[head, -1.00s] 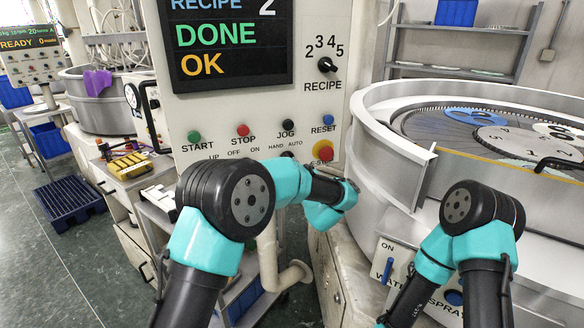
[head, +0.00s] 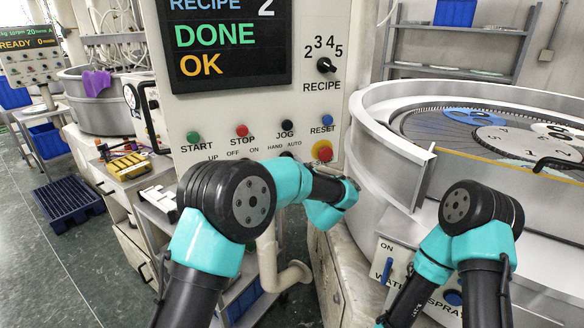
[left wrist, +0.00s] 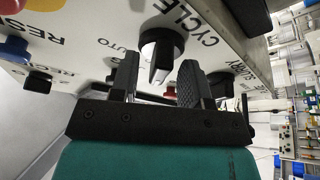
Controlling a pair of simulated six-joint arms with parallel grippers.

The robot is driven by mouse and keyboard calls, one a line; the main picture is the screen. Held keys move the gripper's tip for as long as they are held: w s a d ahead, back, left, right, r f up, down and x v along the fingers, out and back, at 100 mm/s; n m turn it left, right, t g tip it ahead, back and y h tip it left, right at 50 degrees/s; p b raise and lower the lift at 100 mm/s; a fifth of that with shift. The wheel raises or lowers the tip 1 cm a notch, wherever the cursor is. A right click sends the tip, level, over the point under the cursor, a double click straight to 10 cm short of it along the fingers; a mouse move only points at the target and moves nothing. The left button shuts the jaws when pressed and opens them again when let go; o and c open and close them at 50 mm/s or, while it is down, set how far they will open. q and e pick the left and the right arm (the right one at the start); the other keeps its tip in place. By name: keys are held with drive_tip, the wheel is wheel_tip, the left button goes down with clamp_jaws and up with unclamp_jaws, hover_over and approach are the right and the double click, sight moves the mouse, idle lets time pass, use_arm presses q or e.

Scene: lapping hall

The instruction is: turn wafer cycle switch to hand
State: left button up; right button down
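The wafer cycle switch is a black rotary knob (left wrist: 161,48) beside the word CYCLE in the left wrist view. The word AUTO is printed to its left there; the HAND label is not readable in that view. My left gripper (left wrist: 158,82) is open, with one dark finger on each side of the knob's ridge and visible gaps. In the head view, the knob's top (head: 288,154) just shows between HAND and AUTO; my left forearm covers the rest and the left fingertips are hidden. I cannot tell which setting the knob points to. My right gripper is out of view.
The panel (head: 215,125) carries a red stop button (head: 242,131), a blue reset button (head: 328,118), a red-and-yellow button (head: 322,151) and a recipe knob (head: 326,65) close by. The round lapping machine (head: 390,150) stands to the right.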

use_arm(q)
drive_tip(key=v, duration=1.7)
drive_tip(key=shift+s+d+f, duration=0.1)
drive_tip(key=shift+d+f, duration=0.05)
drive_tip(key=w+a+f+m+g+h, duration=0.1)
drive_tip(key=w+a+f+m+h, duration=0.2)
drive_tip(key=a+f, duration=0.25)
drive_tip(key=w+a+f+m+h, duration=0.3)
drive_tip(key=a+f+h, duration=0.15)
drive_tip(key=f, duration=0.25)
drive_tip(key=s+a+f+m+g+h, duration=0.2)
drive_tip(key=a+f+m+g+h, duration=0.15)
drive_tip(key=a+f, duration=0.65)
drive_tip(key=s+a+f+g+h, duration=0.2)
drive_tip(key=s+a+f+g, duration=0.5)
drive_tip(key=s+f, duration=0.6)
drive_tip(key=s+a+f+g+h, duration=0.1)
drive_tip(key=s+a+f+g, duration=0.1)
drive_tip(key=s, duration=0.6)
drive_tip(key=s+a+f+m+g+h, duration=0.1)
drive_tip(key=s+a+f+g, duration=0.1)
drive_tip(key=s+g, duration=0.2)
drive_tip(key=s, duration=0.3)
drive_tip(key=shift+s+a, duration=0.4)
drive_tip(key=shift+m, duration=0.25)
